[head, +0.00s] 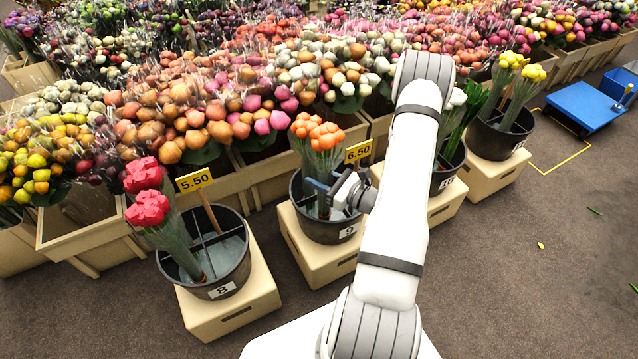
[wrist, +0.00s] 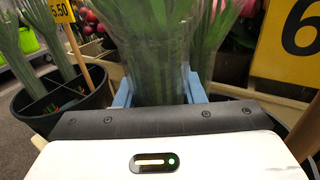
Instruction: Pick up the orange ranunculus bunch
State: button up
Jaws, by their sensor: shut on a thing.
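The orange ranunculus bunch (head: 326,137) stands upright in the black bucket number 9 (head: 333,232), with orange heads and green stems in clear wrap. More orange heads show just behind it on the left. My gripper (head: 320,192) is at the bucket's rim, with its blue fingers around the lower stems. In the wrist view the wrapped green stems (wrist: 155,50) fill the space between the fingers of my gripper (wrist: 158,92), which is shut on them. The flower heads are out of the wrist view, and the stem ends are hidden.
A yellow 6.50 sign (head: 358,151) stands close on the right of the bunch. Bucket number 8 (head: 210,277) with red bunches (head: 148,207) is at left, and bucket 10 (head: 447,175) is at right. Crowded flower crates lie behind. The floor in front is mostly clear.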

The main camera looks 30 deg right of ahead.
aim_at(319, 125)
notch_tip(319, 125, up, 23)
jog(key=p, duration=0.6)
jog(key=shift+r+p, duration=0.15)
jog(key=shift+p, duration=0.2)
